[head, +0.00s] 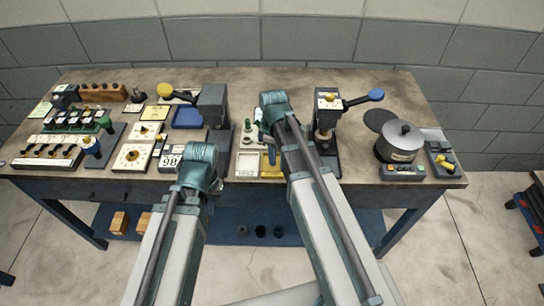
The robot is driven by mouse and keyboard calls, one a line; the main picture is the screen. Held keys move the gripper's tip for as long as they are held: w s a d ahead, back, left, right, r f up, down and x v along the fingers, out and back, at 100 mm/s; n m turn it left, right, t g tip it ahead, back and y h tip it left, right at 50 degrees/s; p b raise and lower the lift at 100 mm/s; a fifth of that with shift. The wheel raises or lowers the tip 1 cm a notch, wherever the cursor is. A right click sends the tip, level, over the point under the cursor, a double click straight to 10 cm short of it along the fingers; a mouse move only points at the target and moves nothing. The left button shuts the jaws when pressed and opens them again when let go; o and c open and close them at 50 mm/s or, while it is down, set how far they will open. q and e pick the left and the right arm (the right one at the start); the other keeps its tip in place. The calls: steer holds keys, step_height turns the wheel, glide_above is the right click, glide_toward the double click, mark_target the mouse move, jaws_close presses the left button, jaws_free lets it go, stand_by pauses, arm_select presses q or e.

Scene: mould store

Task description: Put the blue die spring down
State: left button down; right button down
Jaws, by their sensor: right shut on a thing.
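My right gripper (264,127) is over the middle of the bench, beside the white and yellow trays, largely hidden by its own wrist. It is shut on the blue die spring (262,136), of which only a small blue bit shows. I cannot tell whether the spring touches anything below. My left gripper (187,180) is low over the bench's front edge, to the left. Its wrist hides the fingers, so their opening cannot be seen.
The bench (300,82) is crowded. A yellow tray (271,165) and a blue tray (187,117) lie near the middle. A lidded metal pot (399,145) stands right.

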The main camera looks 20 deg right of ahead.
steer(key=shift+a+f, duration=0.1)
steer(key=shift+f, duration=0.15)
steer(key=c, duration=0.7)
jaws_free()
steer(key=shift+r, duration=0.1)
steer(key=shift+c, duration=0.2)
step_height(320, 180, up, 12)
steer(key=p, duration=1.2)
steer(key=s+a+m+h, duration=0.1)
steer(key=s+a+m, duration=0.7)
steer(key=s, duration=0.6)
steer(key=shift+s+a+r, duration=0.15)
steer(key=shift+a+r, duration=0.05)
steer(key=shift+a, duration=1)
